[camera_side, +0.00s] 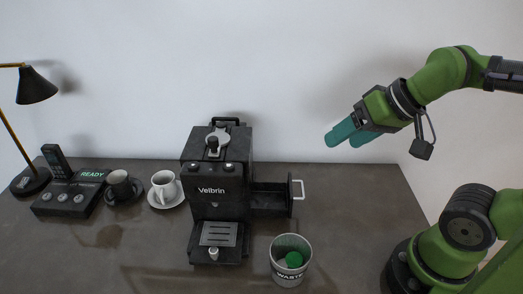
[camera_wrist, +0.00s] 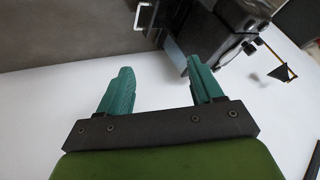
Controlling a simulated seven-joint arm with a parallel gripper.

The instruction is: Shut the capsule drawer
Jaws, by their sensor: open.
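The capsule drawer (camera_side: 270,198) sticks out from the right side of the black Velbrin coffee machine (camera_side: 210,175). Its pale handle (camera_side: 298,189) is at the drawer's right end. My gripper (camera_side: 342,137) is open and empty, above and to the right of the drawer, clear of it. In the wrist view, the two teal fingers (camera_wrist: 160,85) are spread apart with nothing between them. The handle (camera_wrist: 142,16) shows at the top edge there, beyond the fingers, and the machine (camera_wrist: 215,28) is to its right. Most of the drawer is cut off in that view.
A waste bin (camera_side: 290,270) with a green item in it stands in front of the drawer. The counter right of the drawer is clear.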

